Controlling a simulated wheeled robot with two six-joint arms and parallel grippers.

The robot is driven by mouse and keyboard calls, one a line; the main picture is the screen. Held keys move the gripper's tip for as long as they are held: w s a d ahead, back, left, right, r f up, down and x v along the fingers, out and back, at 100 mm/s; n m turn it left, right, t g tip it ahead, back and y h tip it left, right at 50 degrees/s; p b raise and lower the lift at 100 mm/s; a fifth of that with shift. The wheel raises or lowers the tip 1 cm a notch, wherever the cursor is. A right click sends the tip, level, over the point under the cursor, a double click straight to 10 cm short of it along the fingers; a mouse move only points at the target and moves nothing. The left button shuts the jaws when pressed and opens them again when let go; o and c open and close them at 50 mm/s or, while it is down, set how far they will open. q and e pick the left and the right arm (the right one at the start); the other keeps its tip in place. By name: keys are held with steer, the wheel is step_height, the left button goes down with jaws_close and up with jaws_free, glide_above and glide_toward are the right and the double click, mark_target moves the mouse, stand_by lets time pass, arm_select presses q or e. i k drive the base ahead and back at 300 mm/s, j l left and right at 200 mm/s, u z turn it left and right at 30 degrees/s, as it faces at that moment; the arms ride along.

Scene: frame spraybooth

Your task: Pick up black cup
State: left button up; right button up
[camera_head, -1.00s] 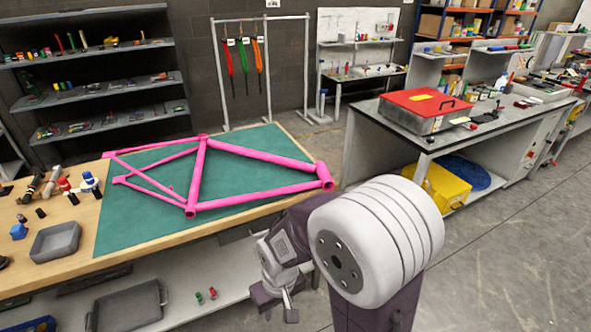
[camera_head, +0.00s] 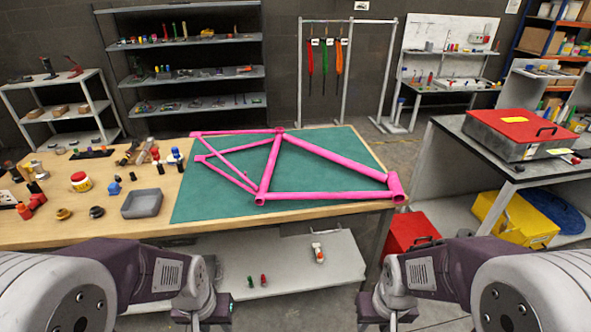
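Small dark pieces stand on the left part of the wooden workbench (camera_head: 130,228). One is a low black round piece (camera_head: 97,212) left of the grey tray; others are small black cylinders (camera_head: 160,168) behind the tray. They are too small to tell which is the black cup. My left gripper (camera_head: 203,314) is at the bottom of the view, in front of the bench and away from these pieces. My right gripper (camera_head: 385,314) is at the bottom right of centre. Both look open, fingers apart and empty, with their tips near the lower frame edge.
A pink bike frame (camera_head: 320,195) lies on a green mat (camera_head: 215,205). A grey tray (camera_head: 142,204), a red-and-yellow jar (camera_head: 81,182) and a blue-capped bottle (camera_head: 177,158) stand left of it. A red box (camera_head: 408,232) is on the floor right of the bench.

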mark_target(96, 212)
steer(key=u, duration=1.6)
steer(key=i+j, duration=0.35)
steer(key=i, duration=0.25)
steer(key=i+j+z, duration=0.1)
steer(key=i+j, duration=0.25)
steer(key=i, duration=0.2)
steer(key=i+j, duration=0.35)
steer(key=i, duration=0.25)
steer(key=i+j+z, duration=0.15)
steer(key=i+j, duration=0.25)
steer(key=i, duration=0.15)
